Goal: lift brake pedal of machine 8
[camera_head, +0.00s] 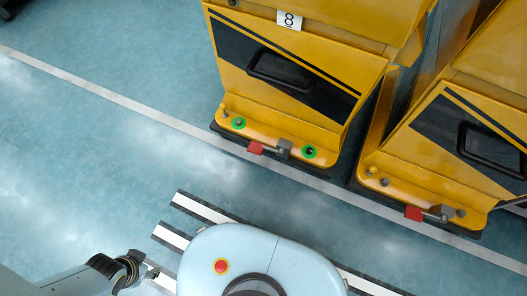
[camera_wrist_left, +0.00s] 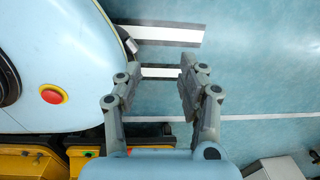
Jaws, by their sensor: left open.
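Machine 8 (camera_head: 300,65) is a yellow cabinet with a label reading 8 and a black diagonal band. Its brake pedal (camera_head: 255,148) is a small red pad on a grey bracket, sticking out low at the machine's front edge. Whether it is raised or pressed is hard to tell. My left gripper (camera_head: 150,274) is at the lower left, well short of the pedal and apart from it. In the left wrist view, the left gripper (camera_wrist_left: 154,86) has its fingers spread with only floor between them. My right gripper is not in view.
A second yellow machine (camera_head: 455,140) with its own red pedal (camera_head: 413,213) stands close on the right. Two green-ringed studs (camera_head: 238,123) (camera_head: 310,152) flank machine 8's pedal. Blue floor with a pale line (camera_head: 120,100) is clear at the left.

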